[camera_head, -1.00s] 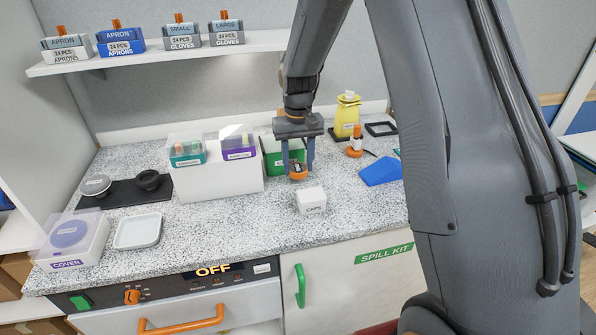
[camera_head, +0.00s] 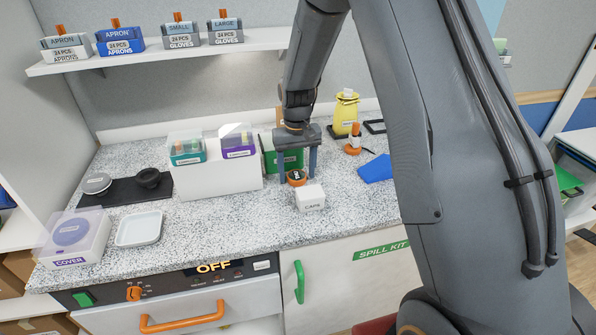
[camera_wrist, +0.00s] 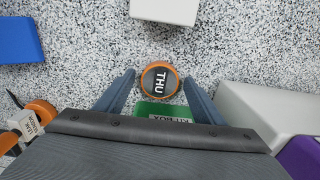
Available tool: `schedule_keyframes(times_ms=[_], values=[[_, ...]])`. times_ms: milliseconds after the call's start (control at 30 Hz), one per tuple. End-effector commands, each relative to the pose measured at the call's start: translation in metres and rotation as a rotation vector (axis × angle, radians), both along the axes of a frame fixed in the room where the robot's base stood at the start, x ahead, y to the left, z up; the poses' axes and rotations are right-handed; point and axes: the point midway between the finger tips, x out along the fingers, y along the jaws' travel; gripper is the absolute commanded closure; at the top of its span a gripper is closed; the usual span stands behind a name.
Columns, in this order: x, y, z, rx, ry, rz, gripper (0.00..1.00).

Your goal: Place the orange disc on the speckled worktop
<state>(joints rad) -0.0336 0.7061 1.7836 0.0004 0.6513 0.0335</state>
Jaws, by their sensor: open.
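The orange disc (camera_head: 297,178) has an orange rim and a dark face. It appears to lie face up on the speckled worktop (camera_head: 235,215), behind the white CAPS box. In the wrist view the disc (camera_wrist: 159,80) shows the letters THU and sits between the fingertips, with a gap on each side. My gripper (camera_head: 297,174) points down over it, open, one finger left and one right of the disc. The fingers (camera_wrist: 159,78) also show in the wrist view.
The CAPS box (camera_head: 311,198) stands just in front of the disc.

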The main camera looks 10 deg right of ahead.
Motion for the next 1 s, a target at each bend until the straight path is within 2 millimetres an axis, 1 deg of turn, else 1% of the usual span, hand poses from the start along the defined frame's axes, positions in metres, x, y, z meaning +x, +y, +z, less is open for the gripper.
schedule_keyframes(times_ms=[167, 233, 367, 600, 700, 833, 933, 1000], values=[[0.001, 0.000, 0.007, 0.000, -0.002, 0.000, 0.37], [0.001, 0.000, 0.014, 0.000, -0.002, 0.000, 0.37], [0.002, 0.000, 0.034, 0.000, -0.006, 0.000, 0.37], [0.002, 0.000, 0.081, 0.000, -0.004, 0.000, 0.37], [0.001, 0.000, 0.098, 0.000, -0.004, 0.000, 0.37], [0.001, 0.000, 0.114, 0.000, -0.003, 0.000, 0.37], [-0.001, 0.000, 0.120, 0.000, -0.002, 0.000, 0.37], [-0.008, -0.001, 0.121, 0.000, -0.003, 0.000, 0.37]])
